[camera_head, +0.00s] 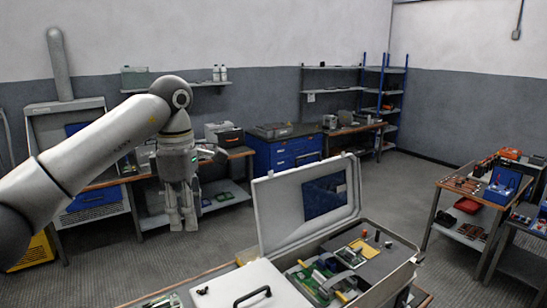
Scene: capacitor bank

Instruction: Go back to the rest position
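My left arm (110,145) comes in from the left, rises to its elbow and bends down. My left gripper (182,224) hangs from it with the fingers pointing down. Its two fingers stand apart with nothing between them. It is in the air, left of the open grey case, and touches nothing that I can see.
An open grey case (405,277) with circuit boards stands in front, its lid (283,212) raised. A white panel with a black handle (252,296) lies beside it. Workbenches and a blue cabinet (283,153) line the back; a tool table (463,187) stands right. Floor between is clear.

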